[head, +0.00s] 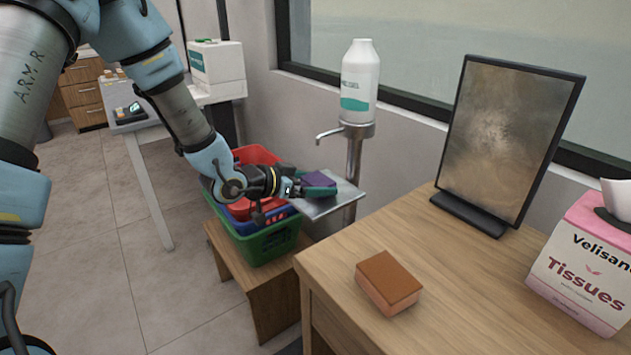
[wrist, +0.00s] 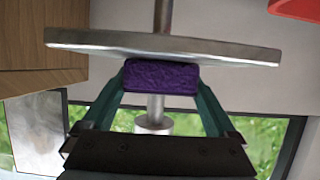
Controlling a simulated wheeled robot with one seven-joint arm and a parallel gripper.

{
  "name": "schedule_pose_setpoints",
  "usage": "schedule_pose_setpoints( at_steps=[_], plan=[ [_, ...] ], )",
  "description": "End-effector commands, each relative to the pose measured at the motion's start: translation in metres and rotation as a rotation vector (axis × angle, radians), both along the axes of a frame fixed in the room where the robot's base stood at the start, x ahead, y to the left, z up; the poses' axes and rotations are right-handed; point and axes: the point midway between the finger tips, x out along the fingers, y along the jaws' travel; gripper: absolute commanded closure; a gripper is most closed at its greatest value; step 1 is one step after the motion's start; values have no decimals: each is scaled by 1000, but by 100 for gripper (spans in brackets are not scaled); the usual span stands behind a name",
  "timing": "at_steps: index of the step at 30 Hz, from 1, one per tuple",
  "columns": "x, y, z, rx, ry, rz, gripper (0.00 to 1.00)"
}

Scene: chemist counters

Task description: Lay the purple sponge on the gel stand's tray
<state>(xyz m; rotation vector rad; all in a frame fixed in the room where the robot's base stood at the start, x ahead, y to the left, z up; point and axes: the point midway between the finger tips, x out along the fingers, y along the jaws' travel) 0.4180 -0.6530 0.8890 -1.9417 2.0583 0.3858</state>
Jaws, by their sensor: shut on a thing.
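The purple sponge (head: 318,180) is between the fingers of my gripper (head: 304,188), which is shut on it. In the wrist view the purple sponge (wrist: 161,77) is pinched between two green fingers, right against or very near the face of the metal tray (wrist: 100,41). In the head view the gel stand's tray (head: 345,198) is a flat silver plate on a post, and the sponge is over its left part. I cannot tell whether the sponge touches the tray. The gel stand (head: 354,150) carries a white bottle (head: 360,82) above the tray.
Stacked baskets (head: 262,240) sit on a wooden bench (head: 262,290) below my arm. A brown sponge (head: 389,281) lies on the wooden counter (head: 450,290) at right. A dark-framed mirror (head: 505,140) and a tissue box (head: 585,265) stand there too.

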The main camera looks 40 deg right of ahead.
Motion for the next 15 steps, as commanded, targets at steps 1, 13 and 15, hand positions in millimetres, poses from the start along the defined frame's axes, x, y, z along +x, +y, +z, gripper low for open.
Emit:
schedule_pose_setpoints(
  at_steps=[1, 13, 15],
  plan=[
    [0, 0, 0, -1, -1, 0, 59],
    [0, 0, -1, 0, -1, 0, 0],
    [0, 0, -1, -1, -1, 0, 0]
  ],
)
